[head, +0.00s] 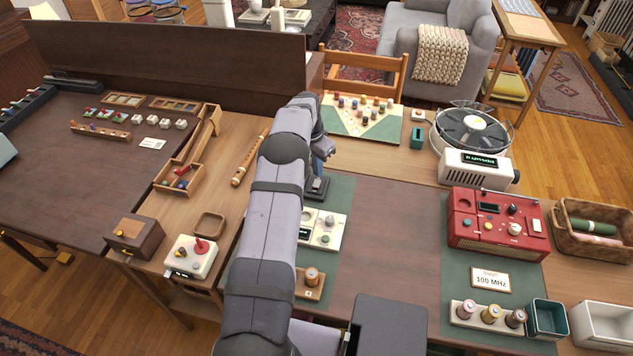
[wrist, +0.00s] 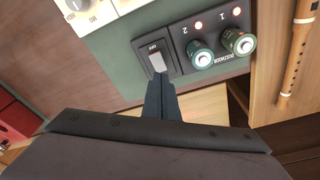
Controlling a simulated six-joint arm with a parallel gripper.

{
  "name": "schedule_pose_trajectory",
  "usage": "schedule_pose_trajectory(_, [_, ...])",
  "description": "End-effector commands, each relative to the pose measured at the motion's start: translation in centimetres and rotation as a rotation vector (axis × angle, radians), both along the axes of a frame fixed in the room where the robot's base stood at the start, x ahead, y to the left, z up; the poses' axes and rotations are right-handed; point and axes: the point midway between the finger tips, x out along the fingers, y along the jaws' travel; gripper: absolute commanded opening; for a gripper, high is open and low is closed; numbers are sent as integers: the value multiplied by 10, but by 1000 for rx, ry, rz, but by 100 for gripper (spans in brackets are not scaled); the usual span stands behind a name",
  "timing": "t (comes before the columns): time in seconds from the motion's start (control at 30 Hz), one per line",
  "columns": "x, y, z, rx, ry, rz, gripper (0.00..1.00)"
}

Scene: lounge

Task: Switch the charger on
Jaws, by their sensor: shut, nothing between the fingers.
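The charger (wrist: 205,48) is a dark box with two green batteries (wrist: 222,47) seated side by side, marked 2 and 1. A small red light shows by each number. At its left end is a rocker switch (wrist: 157,62) with a pale lever and the label OFF. My gripper (wrist: 160,84) is shut and empty, its fingertips just below the lever in the wrist view; I cannot tell whether they touch it. In the head view, part of the charger (head: 316,189) shows beside my arm, which hides the rest.
A wooden flute (head: 249,160) lies left of my arm. A cream panel with knobs (head: 328,232) stands on the green mat (head: 340,200) near the charger. A red radio-like unit (head: 495,222) is at the right. The brown tabletop between them is clear.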

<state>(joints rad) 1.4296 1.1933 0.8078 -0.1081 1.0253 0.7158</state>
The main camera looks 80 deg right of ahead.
Motion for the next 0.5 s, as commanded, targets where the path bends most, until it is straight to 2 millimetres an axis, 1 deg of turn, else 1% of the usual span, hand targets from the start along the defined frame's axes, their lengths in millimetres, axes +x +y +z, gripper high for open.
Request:
schedule_pose_trajectory(0.03, [0,0,6,0,-1,0,0])
schedule_pose_trajectory(0.5, [0,0,39,0,0,0,0])
